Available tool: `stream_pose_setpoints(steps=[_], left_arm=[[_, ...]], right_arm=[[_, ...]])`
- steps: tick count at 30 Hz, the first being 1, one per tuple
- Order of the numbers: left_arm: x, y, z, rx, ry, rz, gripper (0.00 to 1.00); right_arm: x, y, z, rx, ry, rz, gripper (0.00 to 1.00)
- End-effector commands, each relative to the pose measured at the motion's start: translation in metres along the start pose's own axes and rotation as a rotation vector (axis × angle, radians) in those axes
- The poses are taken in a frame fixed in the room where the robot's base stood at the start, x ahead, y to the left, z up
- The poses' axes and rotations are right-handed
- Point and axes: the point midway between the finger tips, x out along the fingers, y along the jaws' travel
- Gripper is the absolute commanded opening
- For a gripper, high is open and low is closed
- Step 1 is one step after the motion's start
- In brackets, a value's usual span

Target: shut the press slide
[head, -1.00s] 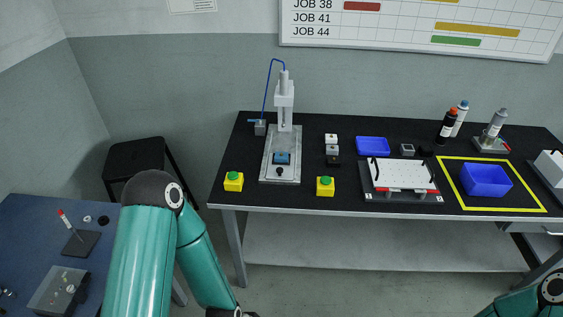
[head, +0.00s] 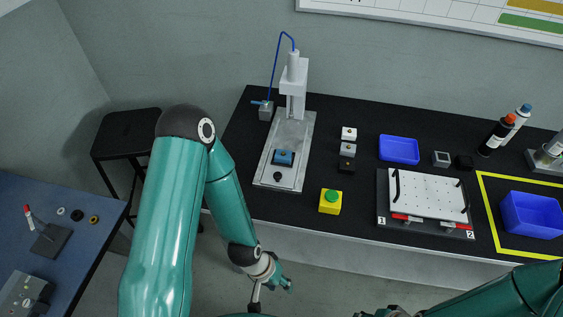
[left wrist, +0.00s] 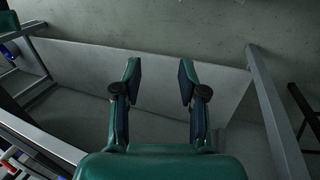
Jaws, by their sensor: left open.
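The press (head: 294,80) stands at the back left of the black bench, with a white column and head over a long grey base plate (head: 291,130). The press slide (head: 284,158) holds a blue block and lies toward the front of the plate, forward of the column. A small black knob (head: 277,176) is at its front. My left gripper (head: 272,284) is low in front of the bench, apart from the press. In the left wrist view its two fingers (left wrist: 158,85) are spread with nothing between them. My right gripper's fingers do not show.
A yellow box with a green button (head: 330,201) stands right of the press at the front edge. A white perforated plate fixture (head: 428,195), a blue tray (head: 399,149) and a blue bin (head: 531,214) are farther right. A black stool (head: 125,130) stands left.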

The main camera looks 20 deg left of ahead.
Motion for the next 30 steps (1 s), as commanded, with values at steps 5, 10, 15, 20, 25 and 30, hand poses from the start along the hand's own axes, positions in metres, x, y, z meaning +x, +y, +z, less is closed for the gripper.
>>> stream_pose_setpoints(steps=[5,10,15,20,25,30], left_arm=[[0.0,0.0,0.001,0.0,-0.001,0.0,0.42],[0.0,0.0,0.001,0.0,-0.001,0.0,0.45],[-0.001,0.001,0.005,-0.044,-0.033,0.002,0.51],[-0.008,0.002,0.019,-0.22,-0.161,-0.013,0.51],[-0.046,0.0,0.01,-0.47,-0.303,-0.121,0.51],[-0.113,-0.009,-0.026,-0.649,-0.296,-0.279,0.51]], right_arm=[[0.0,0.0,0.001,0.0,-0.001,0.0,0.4],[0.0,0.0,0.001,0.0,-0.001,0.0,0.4],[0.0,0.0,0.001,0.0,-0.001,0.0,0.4],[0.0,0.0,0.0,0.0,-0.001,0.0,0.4],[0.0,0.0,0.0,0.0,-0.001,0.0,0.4],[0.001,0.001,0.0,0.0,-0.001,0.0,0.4]])
